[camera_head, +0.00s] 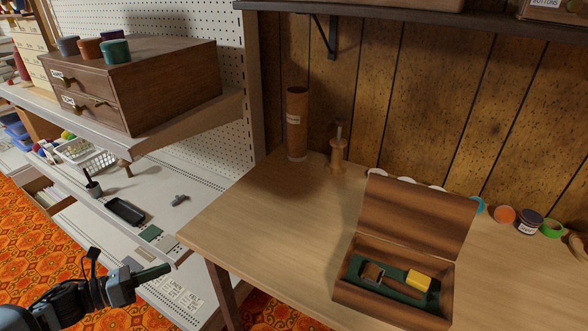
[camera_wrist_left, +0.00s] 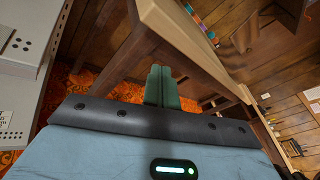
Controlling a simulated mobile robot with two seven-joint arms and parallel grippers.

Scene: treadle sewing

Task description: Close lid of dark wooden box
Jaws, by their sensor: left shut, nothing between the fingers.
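The dark wooden box (camera_head: 349,285) stands on the light wooden table at the lower right of the head view. Its lid (camera_head: 417,216) is open and tilted up at the back. Inside, on a green lining, lie a yellow block (camera_head: 418,280) and a brown wooden tool with a metal part (camera_head: 373,273). My left gripper (camera_head: 168,268) is at the lower left, beside the table and well apart from the box. Its green fingers are shut and empty; they also show in the left wrist view (camera_wrist_left: 161,87). My right gripper is not in view.
The table (camera_head: 253,220) is clear left of the box. A brown cylinder (camera_head: 297,125) and a wooden spool stand (camera_head: 338,150) are at its back. Several tape rolls and jars line the back right. A shelf unit (camera_head: 215,165) with a drawer box (camera_head: 135,80) stands at left.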

